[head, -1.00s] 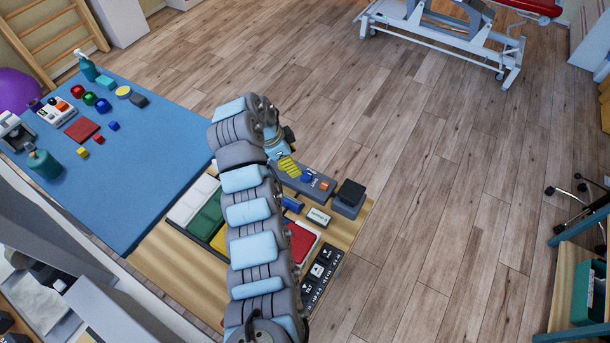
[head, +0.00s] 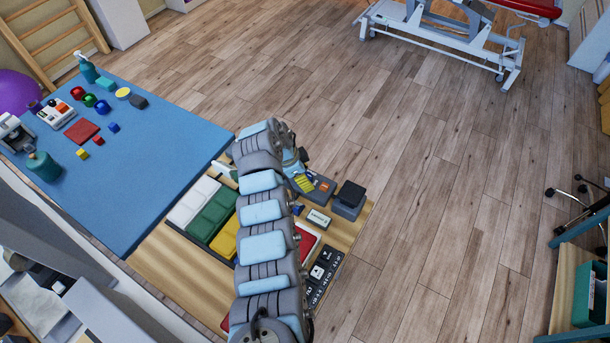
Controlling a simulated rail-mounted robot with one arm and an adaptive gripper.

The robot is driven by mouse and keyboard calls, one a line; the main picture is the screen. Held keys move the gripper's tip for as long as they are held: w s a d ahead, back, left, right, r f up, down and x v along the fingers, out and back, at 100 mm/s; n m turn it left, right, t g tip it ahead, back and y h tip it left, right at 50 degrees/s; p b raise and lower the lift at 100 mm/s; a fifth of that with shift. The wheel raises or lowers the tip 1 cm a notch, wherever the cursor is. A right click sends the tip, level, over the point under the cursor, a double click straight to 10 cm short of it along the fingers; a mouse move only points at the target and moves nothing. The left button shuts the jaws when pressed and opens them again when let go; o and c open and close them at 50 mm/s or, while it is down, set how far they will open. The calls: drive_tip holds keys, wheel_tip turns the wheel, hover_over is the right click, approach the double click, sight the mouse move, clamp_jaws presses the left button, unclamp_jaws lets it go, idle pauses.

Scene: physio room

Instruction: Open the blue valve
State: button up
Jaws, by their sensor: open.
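A grey panel (head: 326,193) with an orange part on it lies on the wooden table top (head: 165,270), right of my arm. The blue piece that sits beside the orange part is now hidden behind my gripper (head: 304,184); it may be the blue valve. My gripper, with yellow and black stripes, is over the left part of this panel and is open. I cannot tell whether it touches anything. Another small blue piece (head: 298,210) shows just below the panel, partly covered by my arm.
A dark grey box (head: 349,200), a small whitish box (head: 318,219), a black panel with white markings (head: 321,272) and white, green and yellow blocks (head: 211,217) crowd around my arm. A blue mat (head: 140,170) with several small objects lies left.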

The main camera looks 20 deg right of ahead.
clamp_jaws()
drive_tip(key=shift+r+n+p, duration=0.1)
drive_tip(key=shift+n+p, duration=0.3)
drive_tip(key=n+t+p, duration=0.1)
drive_tip(key=n+p, duration=0.1)
drive_tip(key=n, duration=0.1)
drive_tip(key=shift+s+t+p, duration=0.15)
drive_tip(key=shift+t+p, duration=0.15)
drive_tip(key=shift+p, duration=0.05)
drive_tip(key=n+t+p, duration=0.1)
drive_tip(key=n, duration=0.2)
drive_tip(key=n+y+p, duration=0.1)
drive_tip(key=n+p, duration=0.1)
drive_tip(key=shift+s+d+n+t, duration=0.1)
drive_tip(key=shift+d+n+t, duration=0.05)
drive_tip(key=shift+n+t, duration=0.25)
drive_tip(key=n, duration=0.2)
drive_tip(key=n+t+y+p, duration=0.1)
drive_tip(key=n, duration=0.1)
drive_tip(key=shift+y, duration=0.3)
drive_tip(key=shift+d+n+t+y+b, duration=0.1)
drive_tip(key=shift+n+t+y+b, duration=0.4)
drive_tip(key=shift+n, duration=1.6)
drive_tip(key=shift+y, duration=0.3)
